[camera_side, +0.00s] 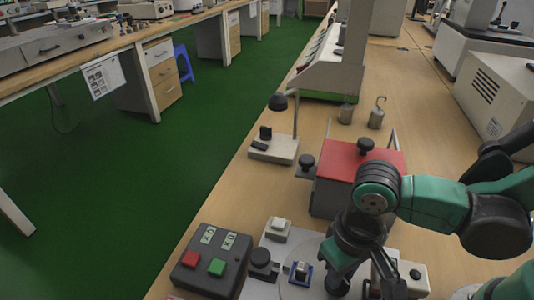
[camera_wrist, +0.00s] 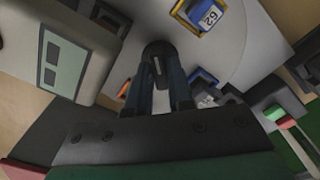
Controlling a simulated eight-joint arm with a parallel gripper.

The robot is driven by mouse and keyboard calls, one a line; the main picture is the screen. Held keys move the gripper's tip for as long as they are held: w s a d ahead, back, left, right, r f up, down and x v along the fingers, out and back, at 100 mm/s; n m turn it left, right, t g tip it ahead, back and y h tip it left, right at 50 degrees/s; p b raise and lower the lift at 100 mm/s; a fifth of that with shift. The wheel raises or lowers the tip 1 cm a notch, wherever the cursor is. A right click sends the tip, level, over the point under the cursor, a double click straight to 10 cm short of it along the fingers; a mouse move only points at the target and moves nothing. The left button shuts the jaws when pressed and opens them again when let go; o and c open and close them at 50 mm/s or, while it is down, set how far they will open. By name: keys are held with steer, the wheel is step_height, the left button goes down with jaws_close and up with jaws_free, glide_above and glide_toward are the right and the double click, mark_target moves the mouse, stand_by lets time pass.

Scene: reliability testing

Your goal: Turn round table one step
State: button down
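The round table is a pale grey disc (camera_wrist: 230,55) that fills the upper middle of the wrist view. In the side view its visible part (camera_side: 290,291) is at the bottom edge, partly behind my arm. A blue and yellow holder with a part marked 62 (camera_wrist: 208,16) sits on it, and a second blue holder (camera_wrist: 203,76) is beside my fingers. My gripper (camera_wrist: 160,75) points down over the table, also seen in the side view (camera_side: 338,284). Its two fingers stand apart at a dark round knob (camera_wrist: 158,48). I cannot tell whether they touch it.
A black control box (camera_side: 212,259) with red and green buttons stands left of the table. A red-topped box (camera_side: 362,157) stands behind my gripper.

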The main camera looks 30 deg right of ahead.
steer(key=n, duration=1.3)
steer(key=shift+n, duration=0.3)
steer(key=n, duration=0.4)
steer(key=c, duration=0.9)
jaws_free()
steer(key=shift+c, duration=0.2)
steer(key=shift+r, duration=2.25)
